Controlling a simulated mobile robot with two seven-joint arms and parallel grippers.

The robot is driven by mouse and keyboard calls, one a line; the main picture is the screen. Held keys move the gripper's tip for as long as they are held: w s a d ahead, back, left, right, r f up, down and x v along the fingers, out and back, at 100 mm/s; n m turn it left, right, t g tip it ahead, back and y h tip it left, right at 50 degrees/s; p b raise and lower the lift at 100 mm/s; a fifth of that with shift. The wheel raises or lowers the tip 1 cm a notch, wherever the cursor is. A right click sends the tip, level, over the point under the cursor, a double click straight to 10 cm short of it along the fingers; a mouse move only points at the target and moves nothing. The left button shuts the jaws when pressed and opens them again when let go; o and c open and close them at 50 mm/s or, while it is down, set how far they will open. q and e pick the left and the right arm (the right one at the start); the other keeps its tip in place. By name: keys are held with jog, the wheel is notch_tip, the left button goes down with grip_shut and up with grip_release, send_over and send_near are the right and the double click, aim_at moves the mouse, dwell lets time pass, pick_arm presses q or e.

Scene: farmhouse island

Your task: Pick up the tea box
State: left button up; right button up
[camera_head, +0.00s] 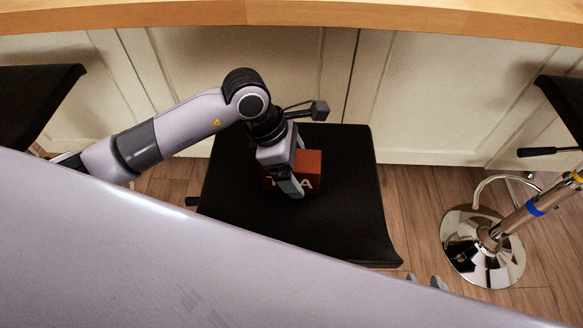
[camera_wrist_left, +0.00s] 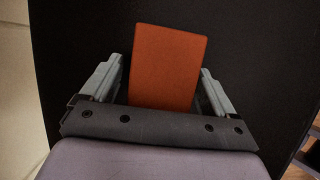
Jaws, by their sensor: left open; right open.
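The tea box (camera_head: 312,163) is an orange-red box with pale letters, on the black seat (camera_head: 345,220) of a stool. My left gripper (camera_head: 292,178) is over it from above, open, and hides part of the box and its lettering. In the left wrist view the plain orange top of the tea box (camera_wrist_left: 168,65) lies between the two spread fingers of my left gripper (camera_wrist_left: 163,80), with a gap visible on each side. My right gripper (camera_head: 426,281) shows only as two grey fingertips, apart and empty, at the lower edge; the rest is hidden.
A wooden counter edge (camera_head: 290,14) runs along the top above cream cabinet panels (camera_head: 440,95). Other dark seats stand at left (camera_head: 35,95) and right (camera_head: 565,100). A chrome stool base (camera_head: 484,262) stands on the wooden floor at right.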

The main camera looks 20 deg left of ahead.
pick_arm(q)
jog(key=shift+f+b, duration=0.25)
jog(key=shift+b, duration=0.05)
dwell(0.5)
jog(key=c, duration=1.1)
jog(key=shift+r, duration=0.2)
jog(key=shift+c, duration=0.2)
jog(key=shift+r+p, duration=0.15)
jog(key=shift+p, duration=0.25)
notch_tip(320, 180, up, 20)
jog(key=p, duration=0.2)
jog(key=shift+p, duration=0.35)
